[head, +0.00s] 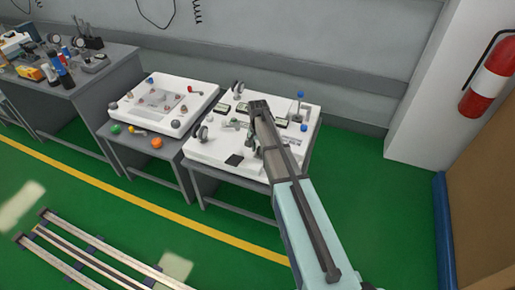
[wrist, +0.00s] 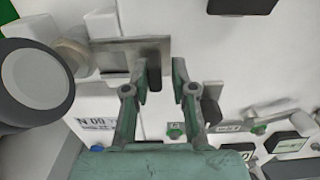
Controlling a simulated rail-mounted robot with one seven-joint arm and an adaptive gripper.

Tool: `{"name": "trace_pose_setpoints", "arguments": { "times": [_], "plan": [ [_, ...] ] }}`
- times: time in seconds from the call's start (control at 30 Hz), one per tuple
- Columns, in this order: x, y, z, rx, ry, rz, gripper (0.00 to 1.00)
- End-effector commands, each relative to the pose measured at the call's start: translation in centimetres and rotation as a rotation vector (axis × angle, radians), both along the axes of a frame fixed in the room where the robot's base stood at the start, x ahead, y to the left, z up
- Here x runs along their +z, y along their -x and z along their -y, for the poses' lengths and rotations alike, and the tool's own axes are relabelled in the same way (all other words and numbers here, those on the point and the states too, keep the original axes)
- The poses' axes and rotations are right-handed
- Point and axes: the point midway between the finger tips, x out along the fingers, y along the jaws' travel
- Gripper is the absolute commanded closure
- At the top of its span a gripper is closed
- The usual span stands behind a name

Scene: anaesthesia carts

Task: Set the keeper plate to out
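My gripper (wrist: 161,82) is open in the wrist view, with a gap between its two fingers. A flat grey metal plate (wrist: 112,50), which looks like the keeper plate, lies just beyond the left finger and partly behind it. A dark upright tab (wrist: 154,75) on it shows between the fingers, nearer the left one. I cannot tell whether a finger touches it. A round tan knob (wrist: 70,57) sits at the plate's left end. In the head view my arm reaches over the right white panel (head: 212,157), and the plate cannot be made out there.
A large dark round knob (wrist: 38,82) stands close left of the gripper. A label "N 09" (wrist: 92,124) lies below the plate. Black-framed displays (wrist: 290,145) and small levers crowd the right. A second white panel (head: 130,110) stands on the left cart.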

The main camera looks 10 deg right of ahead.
Motion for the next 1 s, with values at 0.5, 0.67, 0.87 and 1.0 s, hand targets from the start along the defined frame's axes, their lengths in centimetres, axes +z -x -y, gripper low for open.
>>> {"name": "trace_pose_setpoints", "arguments": {
  "times": [0.5, 0.67, 0.87, 1.0],
  "plan": [
    [8.3, 0.0, 0.0, 0.000, 0.000, 0.003, 0.75],
    [10.5, 0.0, -0.1, 0.000, -0.001, 0.002, 0.75],
    [11.8, 0.0, -0.1, 0.000, 0.000, 0.001, 0.75],
    [11.9, 0.0, -0.1, 0.000, -0.001, 0.001, 0.75]
  ]
}}
